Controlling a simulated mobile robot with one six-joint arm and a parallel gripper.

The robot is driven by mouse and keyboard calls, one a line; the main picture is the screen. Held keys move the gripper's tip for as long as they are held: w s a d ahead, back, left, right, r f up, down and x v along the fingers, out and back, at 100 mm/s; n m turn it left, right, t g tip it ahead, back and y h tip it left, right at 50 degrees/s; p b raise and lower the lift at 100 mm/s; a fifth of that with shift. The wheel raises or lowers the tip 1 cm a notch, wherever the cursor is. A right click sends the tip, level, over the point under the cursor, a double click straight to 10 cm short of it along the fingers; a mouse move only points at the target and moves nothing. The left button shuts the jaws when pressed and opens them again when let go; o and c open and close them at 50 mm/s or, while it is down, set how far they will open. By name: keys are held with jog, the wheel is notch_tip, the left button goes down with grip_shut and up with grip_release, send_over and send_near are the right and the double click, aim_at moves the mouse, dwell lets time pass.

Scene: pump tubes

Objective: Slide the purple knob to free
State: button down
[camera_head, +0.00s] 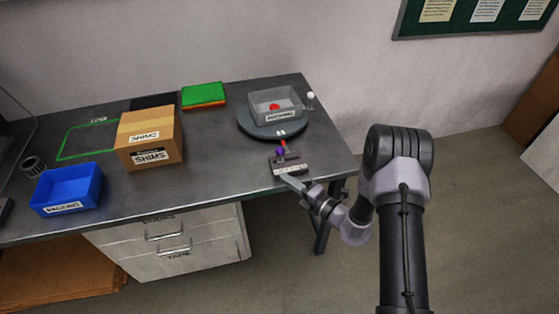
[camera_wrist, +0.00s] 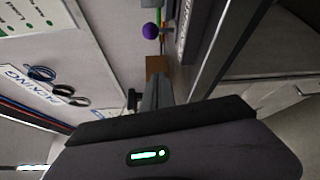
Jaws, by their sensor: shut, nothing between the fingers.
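The purple knob (camera_head: 280,152) stands on a small grey slider block (camera_head: 290,168) near the right front part of the table. In the wrist view the purple knob (camera_wrist: 150,29) shows near the top, beyond the fingertips and apart from them. My gripper (camera_head: 288,181) is at the near edge of the slider block, with its fingers shut and empty. It also shows in the wrist view (camera_wrist: 158,72). The block's lettering is too small to read. Whether the fingers touch the block I cannot tell.
A cardboard box (camera_head: 160,120), a blue bin (camera_head: 45,205) and a green pad (camera_head: 203,93) are further left. The table between box and slider is clear.

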aim_at(280, 155)
jog(key=b+x, duration=0.3)
jog(key=x, duration=0.7)
jog(key=shift+s+f, duration=0.1)
jog(key=shift+f, duration=0.05)
jog(key=d, duration=0.1)
jog(key=w+d+b, duration=0.1)
jog(key=d, duration=0.1)
jog(key=shift+w+d+r, duration=0.1)
jog(key=shift+w+r, duration=0.25)
jog(key=shift+r, duration=0.05)
jog(key=shift+w+d+r, duration=0.1)
jog(key=shift+d+r, duration=0.05)
jog(key=shift+d, duration=0.05)
jog(key=d, duration=0.2)
jog(key=w+d, duration=0.1)
jog(key=d, duration=0.1)
jog(key=shift+w+d, duration=0.2)
jog(key=shift+d, duration=0.15)
